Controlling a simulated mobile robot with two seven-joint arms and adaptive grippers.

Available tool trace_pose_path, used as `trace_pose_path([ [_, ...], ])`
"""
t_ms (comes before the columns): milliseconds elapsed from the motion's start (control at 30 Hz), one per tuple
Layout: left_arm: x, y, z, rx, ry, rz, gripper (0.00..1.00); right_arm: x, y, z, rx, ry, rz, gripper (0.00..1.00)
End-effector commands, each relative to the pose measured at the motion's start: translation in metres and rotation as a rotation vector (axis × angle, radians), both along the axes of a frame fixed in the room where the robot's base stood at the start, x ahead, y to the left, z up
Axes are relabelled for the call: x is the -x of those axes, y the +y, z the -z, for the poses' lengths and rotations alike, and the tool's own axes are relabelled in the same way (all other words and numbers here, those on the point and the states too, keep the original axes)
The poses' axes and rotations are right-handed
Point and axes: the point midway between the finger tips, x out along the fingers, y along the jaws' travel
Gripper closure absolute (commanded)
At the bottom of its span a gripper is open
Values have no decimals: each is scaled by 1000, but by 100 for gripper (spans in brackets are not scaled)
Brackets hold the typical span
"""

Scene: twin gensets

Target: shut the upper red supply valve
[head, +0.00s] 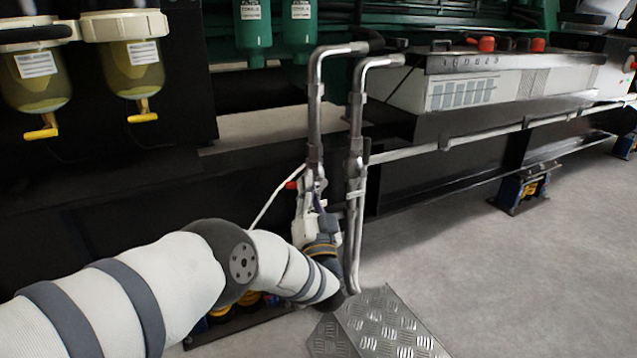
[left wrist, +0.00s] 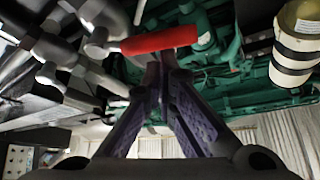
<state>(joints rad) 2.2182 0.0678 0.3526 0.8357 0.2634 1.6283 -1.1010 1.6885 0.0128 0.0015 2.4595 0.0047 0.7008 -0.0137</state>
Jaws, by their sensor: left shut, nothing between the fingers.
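The red valve handle (left wrist: 160,39) lies almost level across the upper middle of the left wrist view, joined at its left end to grey pipe fittings. Only a small red bit of a handle (head: 291,185) shows in the head view, beside the left metal pipe. My left gripper (head: 318,203) is at the lower part of the pipes, partly hidden by its own wrist. In the left wrist view its purple-padded fingers (left wrist: 165,58) meet at the tips, shut and empty, just under the handle. I cannot tell whether they touch it. My right gripper is not in view.
Two grey pipes (head: 356,130) rise close beside my left gripper. Yellow-bowled filters (head: 135,65) hang at the upper left. A checker-plate step (head: 390,328) stands at the bottom. A long battery box (head: 470,85) sits at the back right.

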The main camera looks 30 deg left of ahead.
Motion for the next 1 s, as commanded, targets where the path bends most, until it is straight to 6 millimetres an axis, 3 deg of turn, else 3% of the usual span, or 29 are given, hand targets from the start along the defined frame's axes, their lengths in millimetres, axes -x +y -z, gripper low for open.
trace_pose_path([
  [467, 3, 3, 9, 0, 2, 0, 100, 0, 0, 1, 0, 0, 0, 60],
  [1000, 3, 4, 5, 0, 0, 0, 100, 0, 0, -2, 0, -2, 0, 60],
])
